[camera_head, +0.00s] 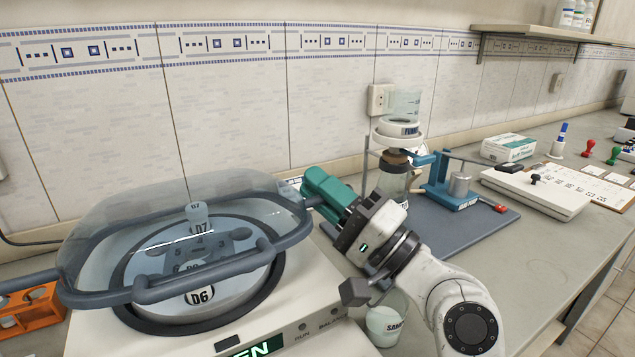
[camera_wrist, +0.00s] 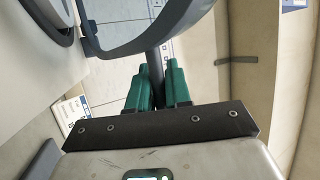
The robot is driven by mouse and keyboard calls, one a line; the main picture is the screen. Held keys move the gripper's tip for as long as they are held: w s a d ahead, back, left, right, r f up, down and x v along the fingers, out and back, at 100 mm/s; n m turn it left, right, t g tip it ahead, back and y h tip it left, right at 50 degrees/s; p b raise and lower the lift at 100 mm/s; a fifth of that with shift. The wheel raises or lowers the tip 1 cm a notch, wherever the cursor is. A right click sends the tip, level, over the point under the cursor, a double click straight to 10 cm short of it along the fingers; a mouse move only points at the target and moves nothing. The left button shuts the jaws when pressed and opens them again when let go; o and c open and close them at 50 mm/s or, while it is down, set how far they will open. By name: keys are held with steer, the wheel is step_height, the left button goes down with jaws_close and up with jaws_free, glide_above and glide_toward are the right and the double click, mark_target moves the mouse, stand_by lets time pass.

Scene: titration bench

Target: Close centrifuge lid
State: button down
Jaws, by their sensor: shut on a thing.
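The centrifuge (camera_head: 285,318) stands at the lower left, with part of a green display showing "EN". Its clear lid (camera_head: 120,215), with a thick grey rim, is raised and tilted above the rotor bowl (camera_head: 262,285). Tubes marked D7 (camera_head: 197,218) and D6 (camera_head: 200,297) show in and around the rotor. My gripper (camera_head: 312,190) is at the lid's right side. Its green fingers are shut on a grey bar of the lid (camera_wrist: 155,62), seen between them in the wrist view (camera_wrist: 158,80). The lid's rim also curves across the top of that view.
A beaker (camera_head: 385,325) stands beside the centrifuge, partly behind my arm. Flask apparatus (camera_head: 393,170) and a blue stand (camera_head: 450,190) are on a grey mat to the right. An orange tube rack (camera_head: 30,315) is at the left edge. The tiled wall is close behind.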

steer(key=shift+s+d+r, duration=0.2)
steer(key=shift+d+r, duration=0.05)
steer(key=c, duration=1.2)
jaws_free()
steer(key=shift+s+d, duration=0.1)
steer(key=shift+c, duration=0.2)
steer(key=shift+o, duration=0.5)
steer(key=shift+f, duration=0.15)
steer(key=b+v, duration=0.1)
steer(key=v, duration=0.8)
steer(key=shift+f, duration=0.1)
steer(key=shift+v, duration=0.8)
steer(key=shift+c, duration=0.3)
